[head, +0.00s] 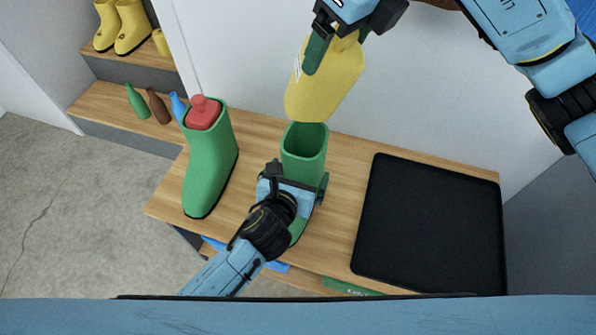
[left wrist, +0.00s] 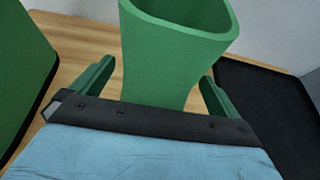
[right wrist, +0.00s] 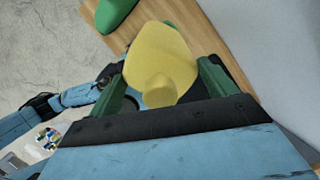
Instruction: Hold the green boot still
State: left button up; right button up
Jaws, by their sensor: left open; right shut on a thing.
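A green boot (head: 305,150) stands upright on the wooden bench, its open top empty as far as I see. My left gripper (head: 297,182) is open around its shaft; in the left wrist view the fingers lie on both sides of the boot (left wrist: 170,65), with gaps showing. A second green boot (head: 208,165) stands to the left with a red knobbed insert (head: 204,112) in its top. My right gripper (head: 338,48) is shut on a yellow insert (head: 325,85), held above the first boot's opening. The right wrist view shows the yellow insert (right wrist: 160,60) between the fingers.
A black tray (head: 430,225) lies on the bench (head: 345,165) at right. Yellow boots (head: 122,27) stand on a shelf at upper left, with green, brown and blue bottles (head: 157,105) on the step below. A pale wall rises behind the bench.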

pick_arm(q)
jog(key=shift+w, duration=0.1)
jog(key=c, duration=1.1)
pick_arm(e)
jog(key=a+n, duration=0.1)
jog(key=n, duration=0.1)
jog(key=w+n+g, duration=0.1)
jog(key=n, duration=0.1)
jog(key=a+n+g, duration=0.1)
jog(key=shift+w+a+f+n+h, duration=0.3)
jog(key=shift+w+a+f+n, duration=0.05)
jog(key=shift+w+n, duration=0.05)
jog(key=n, duration=0.1)
jog(key=w+a+n+h, duration=0.1)
jog(key=n, duration=0.1)
jog(key=shift+f+g, duration=0.1)
jog(key=shift+g, duration=0.3)
jog(key=n, duration=0.1)
jog(key=w+n, duration=0.1)
jog(key=n+h, duration=0.1)
jog(key=n, duration=0.1)
jog(key=shift+w+a, duration=0.2)
jog(key=shift+a, duration=0.05)
